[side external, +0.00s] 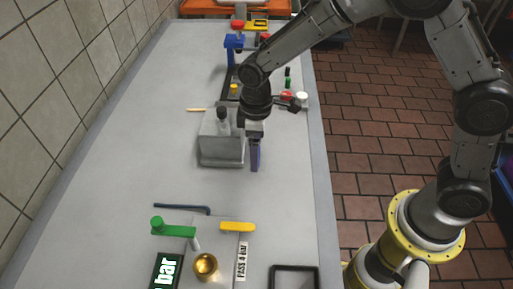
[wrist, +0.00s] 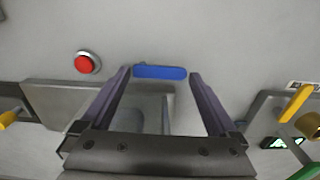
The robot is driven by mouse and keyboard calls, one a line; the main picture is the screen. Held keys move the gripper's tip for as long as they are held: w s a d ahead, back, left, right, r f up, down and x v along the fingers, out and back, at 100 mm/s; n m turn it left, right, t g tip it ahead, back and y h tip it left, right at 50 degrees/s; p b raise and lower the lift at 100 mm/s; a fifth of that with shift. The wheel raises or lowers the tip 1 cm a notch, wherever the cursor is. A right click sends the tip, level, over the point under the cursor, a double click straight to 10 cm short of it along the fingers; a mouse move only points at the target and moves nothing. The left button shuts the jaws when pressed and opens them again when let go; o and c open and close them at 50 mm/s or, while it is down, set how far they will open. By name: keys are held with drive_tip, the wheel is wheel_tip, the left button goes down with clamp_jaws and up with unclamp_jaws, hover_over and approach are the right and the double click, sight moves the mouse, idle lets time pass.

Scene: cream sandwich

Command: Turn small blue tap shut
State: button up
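The small blue tap handle (wrist: 160,72) shows in the wrist view as a flat blue bar, lying crosswise between my fingertips. My gripper (wrist: 161,74) is open, with one dark purple finger on each side of the bar's ends. A gap shows at the right end; I cannot tell whether the left finger touches the bar. In the side external view my gripper (side external: 255,165) points down beside a grey box-like block (side external: 221,151). The blue handle is not clearly visible there; my gripper and the block may hide it.
A red button (wrist: 87,63) lies left in the wrist view. In the side view, a green handle (side external: 172,228), yellow handle (side external: 238,227) and brass cup-shaped part (side external: 206,266) stand at the near end. A dark blue bent rod (side external: 182,208) lies nearby. The bench's left side is clear.

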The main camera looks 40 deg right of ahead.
wheel_tip(320, 180, up, 14)
idle(0.7)
drive_tip(key=shift+f, duration=0.15)
